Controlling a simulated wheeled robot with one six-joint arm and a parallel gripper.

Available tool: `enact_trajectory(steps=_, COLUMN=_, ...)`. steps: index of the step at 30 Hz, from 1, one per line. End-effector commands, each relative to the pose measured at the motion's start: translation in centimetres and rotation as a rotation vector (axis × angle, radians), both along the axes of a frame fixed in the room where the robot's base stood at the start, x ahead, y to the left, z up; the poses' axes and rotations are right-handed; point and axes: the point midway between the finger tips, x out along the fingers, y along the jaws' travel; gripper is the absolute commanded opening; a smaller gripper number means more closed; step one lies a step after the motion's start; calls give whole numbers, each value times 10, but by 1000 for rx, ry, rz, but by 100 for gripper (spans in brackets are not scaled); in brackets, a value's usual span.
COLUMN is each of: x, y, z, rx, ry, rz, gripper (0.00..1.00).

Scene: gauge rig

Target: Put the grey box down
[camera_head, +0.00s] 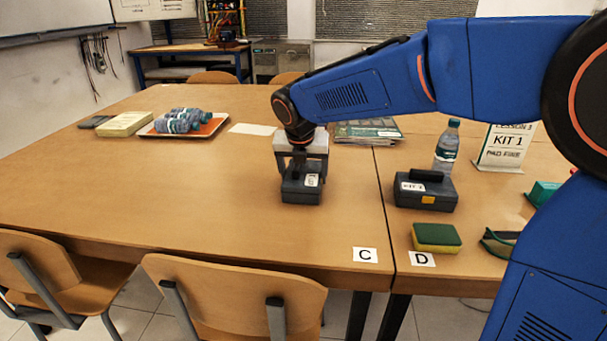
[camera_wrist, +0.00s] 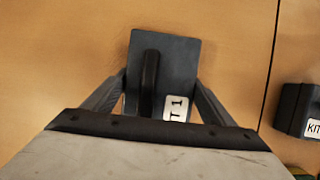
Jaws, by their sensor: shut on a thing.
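The grey box (camera_head: 302,191) is dark grey with a white label and a raised handle. In the head view it is under my gripper (camera_head: 300,172), left of the seam between the two table halves. In the wrist view the box (camera_wrist: 178,62) lies between the fingers of my gripper (camera_wrist: 160,97), with its handle running lengthwise and part of its label showing. My gripper is shut on the box. I cannot tell whether the underside of the box touches the table. The table (camera_head: 200,210) is bare around it.
A second dark case (camera_head: 426,193) labelled KIT 1 stands to the right, with a bottle (camera_head: 447,146) behind it. A sponge (camera_head: 436,237) and cards C (camera_head: 365,255) and D (camera_head: 422,259) lie in front. A tray with bottles (camera_head: 183,124) is at the back left. The left tabletop is mostly free.

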Motion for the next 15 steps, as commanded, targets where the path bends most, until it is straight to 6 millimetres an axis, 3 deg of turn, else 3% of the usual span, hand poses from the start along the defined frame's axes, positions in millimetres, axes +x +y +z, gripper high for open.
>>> enact_trajectory(steps=8, x=0, y=0, z=-2, rx=0, ry=-1, rz=0, gripper=41)
enact_trajectory(steps=9, x=0, y=0, z=-2, rx=0, ry=0, rz=0, gripper=85)
enact_trajectory(steps=11, x=0, y=0, z=-2, rx=0, ry=0, rz=0, gripper=97)
enact_trajectory(steps=15, x=0, y=0, z=-2, rx=0, ry=0, rz=0, gripper=97)
